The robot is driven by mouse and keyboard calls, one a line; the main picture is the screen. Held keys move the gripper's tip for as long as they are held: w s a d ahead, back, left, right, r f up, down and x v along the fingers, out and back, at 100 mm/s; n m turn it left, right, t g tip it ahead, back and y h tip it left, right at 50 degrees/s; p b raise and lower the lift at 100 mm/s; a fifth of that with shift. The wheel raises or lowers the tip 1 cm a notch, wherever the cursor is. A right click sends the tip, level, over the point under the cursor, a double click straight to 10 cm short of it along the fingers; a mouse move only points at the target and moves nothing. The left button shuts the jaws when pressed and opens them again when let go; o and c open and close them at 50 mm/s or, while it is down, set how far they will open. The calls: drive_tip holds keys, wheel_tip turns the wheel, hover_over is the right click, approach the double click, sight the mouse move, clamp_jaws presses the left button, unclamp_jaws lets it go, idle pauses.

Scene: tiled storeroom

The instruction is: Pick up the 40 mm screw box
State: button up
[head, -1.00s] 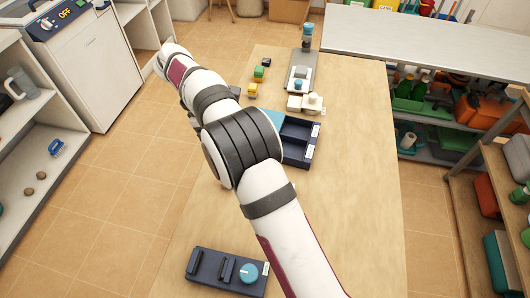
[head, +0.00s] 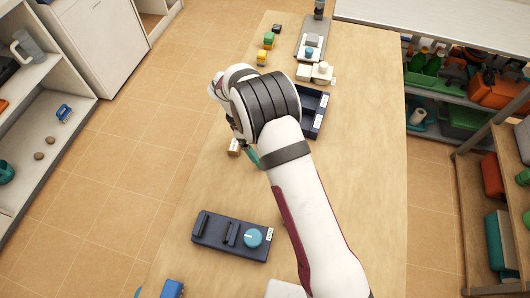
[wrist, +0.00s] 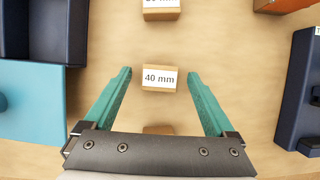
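The 40 mm screw box (wrist: 160,78) is a small tan box with a white "40 mm" label on the wooden table. In the wrist view it lies between the fingertips of my gripper (wrist: 160,74), with a gap on each side. My gripper is open and its teal fingers hold nothing. Another tan box (wrist: 161,12), its label cut off by the top edge, lies beyond it. A third tan piece (wrist: 158,129) is mostly hidden by the gripper body. In the head view my arm hides most of this area; one teal finger shows beside a small labelled box (head: 234,146).
In the wrist view, a dark tray (wrist: 60,30) and a teal surface (wrist: 30,105) lie left, and a dark blue object (wrist: 303,90) right. In the head view, a dark panel with a blue knob (head: 230,236) lies nearer. The table's right side (head: 365,170) is clear.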

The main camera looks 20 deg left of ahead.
clamp_jaws()
drive_tip(key=shift+r, duration=0.1)
